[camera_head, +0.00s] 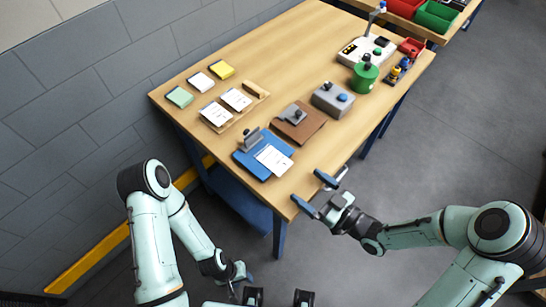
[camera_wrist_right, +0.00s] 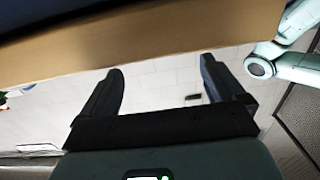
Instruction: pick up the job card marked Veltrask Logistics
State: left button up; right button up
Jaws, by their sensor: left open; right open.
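White cards with print lie on the wooden table: one on a blue clipboard (camera_head: 246,163), its card (camera_head: 273,159) at the near end, and two cards (camera_head: 215,114) (camera_head: 236,99) on a wooden tray (camera_head: 262,96). The print is too small to read, so I cannot tell which is marked Veltrask Logistics. My right gripper (camera_head: 318,194) is open and empty at the table's near corner, right of the clipboard card and apart from it. In the right wrist view its jaws (camera_wrist_right: 160,75) are spread with nothing between them. My left gripper (camera_head: 238,277) is low, off the table, open.
Green, white and yellow pads (camera_head: 180,97) lie at the wall side. The table's middle is bare.

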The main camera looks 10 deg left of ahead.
aim_at(290, 178)
jog(key=shift+x, duration=1.25)
jog(key=p+x, duration=0.1)
jog(key=x, duration=0.3)
jog(key=shift+w+a+p, duration=0.15)
jog(key=shift+w+p, duration=0.1)
jog(key=shift+p, duration=0.1)
jog(key=shift+w+a, duration=0.2)
jog(key=shift+a, duration=0.05)
jog(key=shift+s, duration=0.15)
jog(key=shift+c, duration=0.6)
pick_arm(q)
jog(key=shift+w+r, duration=0.35)
jog(key=shift+r, duration=0.25)
jog(key=shift+w+r, duration=0.35)
jog(key=shift+r, duration=0.2)
pick_arm(e)
jog(key=c, duration=1)
